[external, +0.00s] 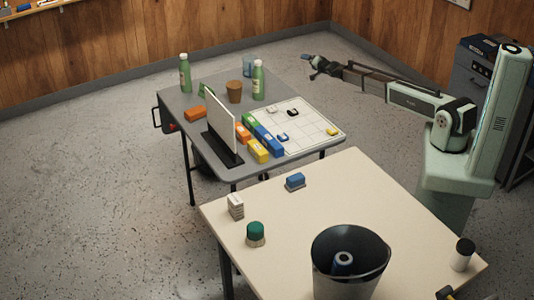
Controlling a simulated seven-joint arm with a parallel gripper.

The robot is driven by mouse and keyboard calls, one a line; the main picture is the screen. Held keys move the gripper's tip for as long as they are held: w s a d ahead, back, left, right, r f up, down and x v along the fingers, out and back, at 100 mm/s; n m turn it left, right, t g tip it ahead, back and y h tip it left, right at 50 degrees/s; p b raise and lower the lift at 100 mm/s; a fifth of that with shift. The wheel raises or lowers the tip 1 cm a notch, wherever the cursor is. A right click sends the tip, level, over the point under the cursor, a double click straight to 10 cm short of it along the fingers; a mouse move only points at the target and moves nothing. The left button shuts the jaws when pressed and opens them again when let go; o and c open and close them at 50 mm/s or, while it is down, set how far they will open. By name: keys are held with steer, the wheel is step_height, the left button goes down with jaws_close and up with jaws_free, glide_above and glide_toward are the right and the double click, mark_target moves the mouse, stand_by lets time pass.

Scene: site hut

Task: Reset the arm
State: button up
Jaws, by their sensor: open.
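My arm reaches left from its pale green column on the right of the external view. My gripper (314,64) is at the far end of the arm, raised behind the grey folding table (172,100). It is small in the picture, looks empty, and its jaws are open. It is clear of the bottles and the other items on the table.
The grey table holds green bottles (258,80), a brown cup (234,92), an upright white panel (221,127), coloured blocks (258,150) and a white gridded sheet (300,140). A cream table (330,190) in front carries a dark bin (350,275). Floor at left is clear.

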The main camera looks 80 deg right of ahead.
steer(key=s+a+f+g+y, duration=0.1)
steer(key=s+a+f, duration=0.1)
steer(key=s+f, duration=0.35)
steer(key=s+a+f+g+y, duration=0.1)
steer(key=s+a+f+g, duration=0.1)
steer(key=f, duration=0.6)
steer(key=s+a+f+n+g+y, duration=0.25)
steer(key=a+f, duration=0.45)
steer(key=a, duration=0.4)
steer(key=s+a+f+n+g+y, duration=0.1)
steer(key=s+a+f+n, duration=0.25)
steer(key=a+f, duration=0.55)
steer(key=s+a+f+n+g+y, duration=0.15)
steer(key=s+a+f, duration=0.3)
steer(key=a, duration=0.85)
steer(key=s+a+f+n+g+y, duration=0.1)
steer(key=s+a+f+n+g, duration=0.15)
steer(key=s+a, duration=0.4)
steer(key=s+a+f+n+g+y, duration=0.2)
steer(key=s+a+n, duration=0.1)
steer(key=s+a, duration=0.4)
steer(key=s+a+r+n+g, duration=0.2)
steer(key=s+a+n+g, duration=0.3)
steer(key=s+a, duration=0.8)
steer(key=s, duration=0.3)
steer(key=shift+s+a+r+y, duration=0.25)
steer(key=shift+s+y, duration=0.05)
